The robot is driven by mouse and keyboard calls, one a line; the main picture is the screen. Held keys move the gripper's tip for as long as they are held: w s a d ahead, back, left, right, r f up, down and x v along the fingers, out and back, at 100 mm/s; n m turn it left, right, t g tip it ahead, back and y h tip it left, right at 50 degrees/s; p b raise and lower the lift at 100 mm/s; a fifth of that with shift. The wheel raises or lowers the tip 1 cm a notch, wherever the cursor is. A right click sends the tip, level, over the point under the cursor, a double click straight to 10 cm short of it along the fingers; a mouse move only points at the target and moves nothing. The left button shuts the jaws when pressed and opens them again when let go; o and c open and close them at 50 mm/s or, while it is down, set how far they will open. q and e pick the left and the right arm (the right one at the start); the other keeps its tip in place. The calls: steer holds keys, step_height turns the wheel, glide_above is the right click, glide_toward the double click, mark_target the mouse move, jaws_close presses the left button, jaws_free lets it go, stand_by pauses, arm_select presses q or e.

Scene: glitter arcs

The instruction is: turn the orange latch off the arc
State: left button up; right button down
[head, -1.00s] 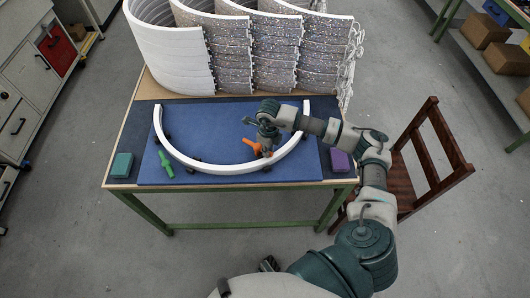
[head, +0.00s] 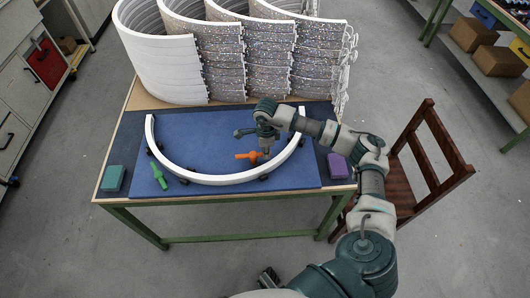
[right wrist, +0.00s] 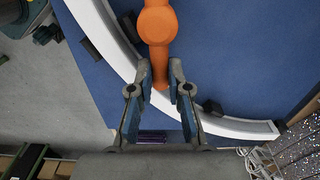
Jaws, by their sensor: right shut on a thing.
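The orange latch (head: 247,156) is near the inner edge of the white arc (head: 190,177), right of its middle, with its handle pointing left in the head view. In the right wrist view the latch (right wrist: 157,28) has a round hub over the blue mat, and its narrow end reaches toward the arc (right wrist: 120,55). My right gripper (right wrist: 161,76) is shut on that narrow end, one finger on each side. In the head view my right gripper (head: 266,149) hides part of the latch. My left gripper is not in view.
A green latch-like piece (head: 157,176) lies at the arc's left. A teal block (head: 113,178) and a purple block (head: 338,166) sit at the table's front corners. Stacked glitter arcs (head: 230,60) fill the back. A wooden chair (head: 415,180) stands right.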

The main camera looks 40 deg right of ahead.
steer(key=shift+w+d+r, duration=0.1)
steer(key=shift+d+r, duration=0.05)
steer(key=c, duration=1.1)
jaws_free()
step_height(320, 180, up, 12)
steer(key=shift+d+f, duration=0.15)
steer(key=shift+f, duration=0.05)
